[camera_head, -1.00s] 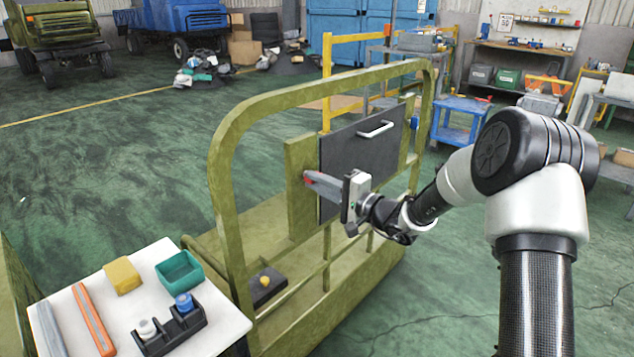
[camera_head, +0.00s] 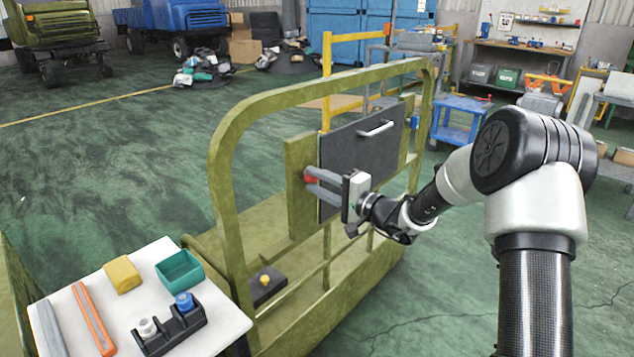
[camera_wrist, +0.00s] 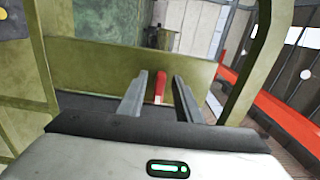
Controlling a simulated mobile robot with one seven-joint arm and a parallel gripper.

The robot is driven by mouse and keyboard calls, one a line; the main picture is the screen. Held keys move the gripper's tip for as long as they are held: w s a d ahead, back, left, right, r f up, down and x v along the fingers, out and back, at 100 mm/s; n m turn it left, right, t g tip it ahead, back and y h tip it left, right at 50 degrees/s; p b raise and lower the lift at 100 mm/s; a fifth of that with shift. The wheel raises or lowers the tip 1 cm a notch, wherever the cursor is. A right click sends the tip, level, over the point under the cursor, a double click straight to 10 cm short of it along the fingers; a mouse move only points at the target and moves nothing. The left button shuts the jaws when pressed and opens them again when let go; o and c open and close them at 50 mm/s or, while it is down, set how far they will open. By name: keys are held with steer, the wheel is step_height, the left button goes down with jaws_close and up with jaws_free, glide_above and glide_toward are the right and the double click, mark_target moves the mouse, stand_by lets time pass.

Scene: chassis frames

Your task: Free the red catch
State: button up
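The red catch (camera_head: 310,176) sits on the olive post at the left edge of a dark panel (camera_head: 350,160) with a pale handle (camera_head: 376,129). My gripper (camera_head: 312,183) is at the catch, its fingers pointing left toward it. In the wrist view the red catch (camera_wrist: 160,87) stands between the fingertips of my gripper (camera_wrist: 158,88), with a gap on each side, wider on the right. The fingers are open. In the head view the fingers partly cover the catch.
An olive rail frame (camera_head: 222,170) surrounds the panel. A white side table (camera_head: 222,322) at lower left holds a yellow block (camera_head: 122,274), a green bin (camera_head: 180,270) and a black holder (camera_head: 170,332). Open green floor (camera_head: 120,160) lies left of the frame.

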steer(key=p+v, duration=0.2)
steer(key=v, duration=1.5)
steer(key=shift+s+d, duration=0.15)
steer(key=s+a+r+n+g+h, duration=0.1)
steer(key=s+a+r+n+g, duration=0.25)
steer(key=s, duration=0.35)
steer(key=s+a+r+n+g+h, duration=0.1)
steer(key=s+a+r+n+g, duration=0.1)
steer(key=s+a+g, duration=0.4)
steer(key=s+d+r+n+t+h, duration=0.2)
steer(key=s+d+h, duration=0.75)
steer(key=s, duration=0.65)
steer(key=s+d+r+t+h+p, duration=0.1)
steer(key=d+r+t+h, duration=0.1)
steer(key=d+r+h, duration=0.3)
step_height(320, 180, up, 23)
steer(key=d+y+p, duration=0.1)
steer(key=y+p, duration=0.1)
steer(key=p, duration=2.3)
